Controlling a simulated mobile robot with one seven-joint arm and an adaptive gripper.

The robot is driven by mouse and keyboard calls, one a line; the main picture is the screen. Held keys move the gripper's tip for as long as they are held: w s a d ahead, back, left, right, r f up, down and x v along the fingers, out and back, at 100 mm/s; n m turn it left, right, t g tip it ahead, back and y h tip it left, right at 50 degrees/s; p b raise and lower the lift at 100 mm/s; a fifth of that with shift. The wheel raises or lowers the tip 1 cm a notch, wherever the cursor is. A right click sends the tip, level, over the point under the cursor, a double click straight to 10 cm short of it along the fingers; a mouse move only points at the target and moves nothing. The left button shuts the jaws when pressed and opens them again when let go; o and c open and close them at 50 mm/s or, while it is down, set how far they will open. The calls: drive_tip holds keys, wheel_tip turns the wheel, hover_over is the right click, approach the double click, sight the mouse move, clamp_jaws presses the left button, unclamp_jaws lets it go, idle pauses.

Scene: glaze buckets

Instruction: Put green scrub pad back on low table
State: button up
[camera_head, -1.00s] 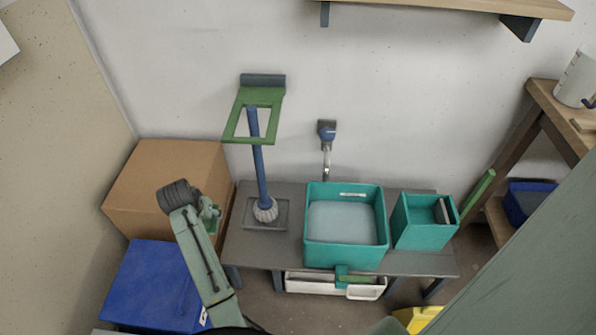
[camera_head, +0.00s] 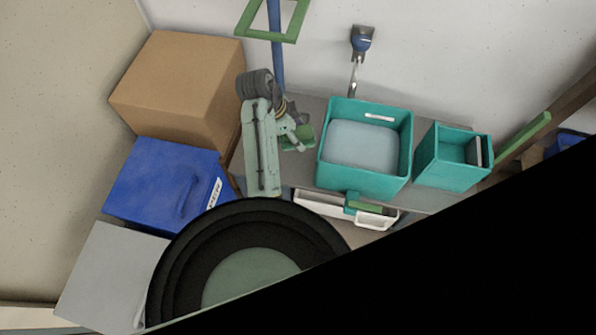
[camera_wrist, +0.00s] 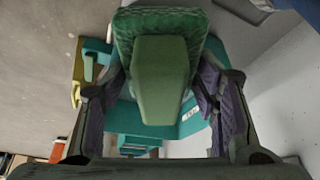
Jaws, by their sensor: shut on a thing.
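The green scrub pad (camera_wrist: 152,30), with a smooth green block (camera_wrist: 160,85) on it, is between the fingers of my gripper (camera_wrist: 158,75) in the wrist view. My gripper is shut on it. In the head view my gripper (camera_head: 298,130) is over the left part of the grey low table (camera_head: 304,172), left of the large teal tub. A bit of the green pad (camera_head: 308,134) shows beside it. My arm hides part of the table and the foot of the blue pole. I cannot tell whether the pad touches the table.
The large teal tub (camera_head: 407,140) and a smaller teal bin (camera_head: 448,178) stand on the table. A white tray (camera_head: 320,203) is at its front. A cardboard box (camera_head: 180,85) and a blue box (camera_head: 160,185) are at left.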

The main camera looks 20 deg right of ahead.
wheel_tip(320, 180, down, 16)
drive_tip(key=b, duration=0.3)
drive_tip(key=shift+r+b, duration=0.15)
drive_tip(key=shift+b, duration=0.25)
drive_tip(key=shift+f, duration=2.6)
drive_tip(key=shift+f, duration=0.2)
drive_tip(key=o, duration=1.2)
drive_tip(key=v, duration=1.2)
drive_tip(key=shift+r+b, duration=0.2)
drive_tip(key=shift+b, duration=0.1)
